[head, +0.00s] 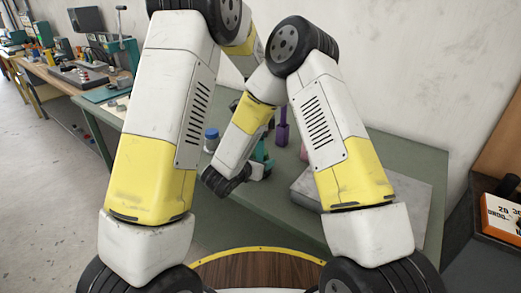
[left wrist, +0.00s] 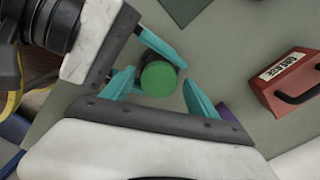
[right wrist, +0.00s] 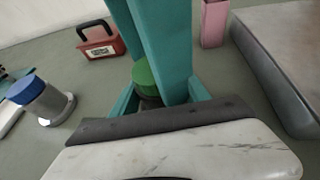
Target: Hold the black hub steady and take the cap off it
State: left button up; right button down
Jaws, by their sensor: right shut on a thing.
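The green cap (left wrist: 159,79) sits on top of the black hub, which is mostly hidden beneath it in the left wrist view. In the right wrist view the green cap (right wrist: 145,75) is partly covered by teal fingers, and a little of the black hub (right wrist: 150,102) shows below it. My right gripper (right wrist: 160,98) is low at the side and shut on the hub. My left gripper (left wrist: 160,92) is above, its teal fingers apart on either side of the cap, with a gap visible on the right. In the head view my arms hide the hub and cap.
A red box with a black handle (left wrist: 288,82) stands nearby. A grey cylinder with a blue top (right wrist: 48,103), a pink block (right wrist: 214,24) and a grey slab (right wrist: 285,65) stand around the hub. A purple thing (head: 282,126) is close by. The green table (head: 262,215) is bare in front.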

pick_arm(q)
jog(key=shift+r, duration=2.3)
jog(key=shift+c, duration=0.3)
jog(key=shift+s+r+m, duration=0.1)
jog(key=shift+r+m, duration=0.9)
jog(key=shift+r, duration=0.5)
notch_tip(320, 180, down, 8)
jog(key=shift+r, duration=0.15)
grip_shut()
jog(key=n, duration=0.3)
